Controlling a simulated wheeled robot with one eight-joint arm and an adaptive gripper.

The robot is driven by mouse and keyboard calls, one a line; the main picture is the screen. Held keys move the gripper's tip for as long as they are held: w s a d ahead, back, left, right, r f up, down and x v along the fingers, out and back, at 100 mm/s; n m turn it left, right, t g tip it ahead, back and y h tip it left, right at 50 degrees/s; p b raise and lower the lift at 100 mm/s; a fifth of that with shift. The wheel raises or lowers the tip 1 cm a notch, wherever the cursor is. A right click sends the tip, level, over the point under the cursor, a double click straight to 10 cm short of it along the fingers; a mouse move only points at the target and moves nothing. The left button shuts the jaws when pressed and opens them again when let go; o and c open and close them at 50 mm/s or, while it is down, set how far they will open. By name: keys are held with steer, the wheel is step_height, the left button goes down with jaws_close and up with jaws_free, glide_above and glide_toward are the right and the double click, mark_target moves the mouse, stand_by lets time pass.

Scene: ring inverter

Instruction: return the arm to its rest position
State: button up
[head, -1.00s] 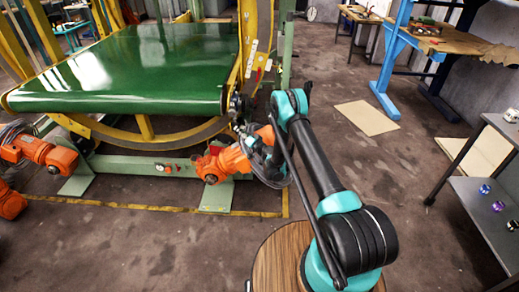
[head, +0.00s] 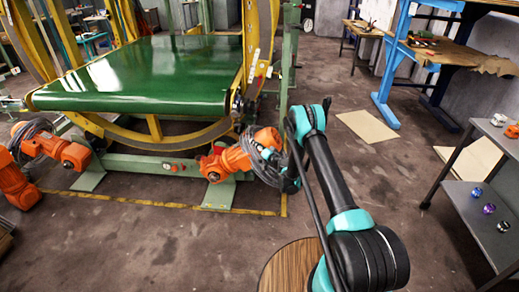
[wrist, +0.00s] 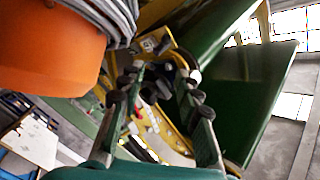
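My teal and black arm (head: 330,170) rises from the lower right of the head view. It bends at a teal elbow (head: 308,118), and its far part drops behind the cables of an orange robot arm (head: 230,162). In the head view my gripper is mostly hidden there. In the wrist view my gripper (wrist: 160,88) shows two dark fingers with a gap between them, and I see nothing held. An orange rounded body (wrist: 50,45) with grey cables fills the upper left of the wrist view, very close to the fingers.
The ring inverter's green belt (head: 150,75) and yellow ring frame (head: 262,50) stand just beyond the arm. Another orange robot arm (head: 60,150) is at the left. A grey shelf (head: 480,200) with small items and a blue workbench (head: 385,85) stand right. Open floor (head: 420,240) lies between.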

steer(key=shift+s+d, duration=0.2)
steer(key=shift+s, duration=0.05)
step_height(320, 180, up, 8)
steer(key=n+g, duration=0.1)
steer(key=g, duration=0.1)
steer(key=s+d+r+n+g+h, duration=0.15)
steer(key=s+d+r, duration=0.25)
steer(key=s+r, duration=0.4)
steer(key=s+d+r+g+h, duration=0.2)
steer(key=s+d+r, duration=0.3)
steer(key=s+r, duration=0.2)
steer(key=s+d+g+h, duration=0.1)
steer(key=s+d, duration=0.5)
steer(key=s, duration=0.7)
steer(key=s+d+f+m+g+h, duration=0.1)
steer(key=s+d+g+h, duration=0.1)
steer(key=s+d+h, duration=0.2)
steer(key=s+d+f+m+g+h, duration=0.1)
steer(key=s+d+h, duration=0.2)
steer(key=s+d, duration=0.6)
steer(key=s, duration=1.2)
steer(key=shift+s+d, duration=0.35)
steer(key=shift+d, duration=0.05)
